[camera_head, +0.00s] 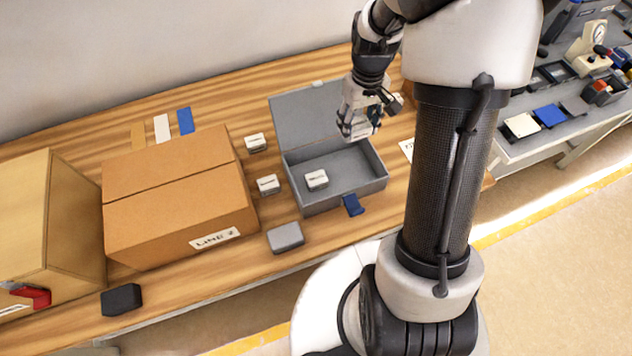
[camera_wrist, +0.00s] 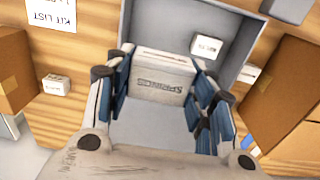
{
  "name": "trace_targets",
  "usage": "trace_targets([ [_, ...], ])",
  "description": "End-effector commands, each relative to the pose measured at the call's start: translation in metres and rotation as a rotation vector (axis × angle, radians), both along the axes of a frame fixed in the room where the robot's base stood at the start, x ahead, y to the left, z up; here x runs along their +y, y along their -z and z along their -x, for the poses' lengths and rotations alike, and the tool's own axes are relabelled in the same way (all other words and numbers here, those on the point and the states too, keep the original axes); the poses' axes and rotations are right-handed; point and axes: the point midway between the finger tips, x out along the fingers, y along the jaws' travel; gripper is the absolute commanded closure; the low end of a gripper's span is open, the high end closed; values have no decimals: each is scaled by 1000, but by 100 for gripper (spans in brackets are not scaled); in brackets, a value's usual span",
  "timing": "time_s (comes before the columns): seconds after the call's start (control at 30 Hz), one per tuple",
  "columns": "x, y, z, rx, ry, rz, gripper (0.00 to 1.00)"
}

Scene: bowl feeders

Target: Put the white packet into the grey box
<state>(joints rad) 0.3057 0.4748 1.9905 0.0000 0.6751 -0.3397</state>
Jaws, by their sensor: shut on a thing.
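The grey box (camera_head: 337,200) stands open on the wooden table in the head view, its lid (camera_head: 318,118) raised at the back. My gripper (camera_head: 358,125) is above the right back part of the box. In the wrist view, my gripper (camera_wrist: 162,82) is shut on a white packet (camera_wrist: 160,62) with dark lettering, held between the blue finger pads over the grey box (camera_wrist: 248,47). Another small white packet (camera_head: 316,179) lies inside the box. It also shows in the wrist view (camera_wrist: 206,47). The held packet is hard to separate from the fingers in the head view.
Two more white packets (camera_head: 255,142) (camera_head: 268,184) lie left of the box. A cardboard box (camera_head: 175,200) stands further left. A grey block (camera_head: 285,237) and a blue piece (camera_head: 353,205) are in front. A kit list sheet (camera_wrist: 52,12) shows in the wrist view.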

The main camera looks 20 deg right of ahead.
Motion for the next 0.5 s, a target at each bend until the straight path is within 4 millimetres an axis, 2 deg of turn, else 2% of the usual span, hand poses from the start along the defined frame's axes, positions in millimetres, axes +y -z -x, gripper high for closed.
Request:
trace_targets([
  [0.4, 0, 109, 1, 5, 0, -2, 77],
  [0.5, 0, 131, 1, 4, 0, -1, 77],
])
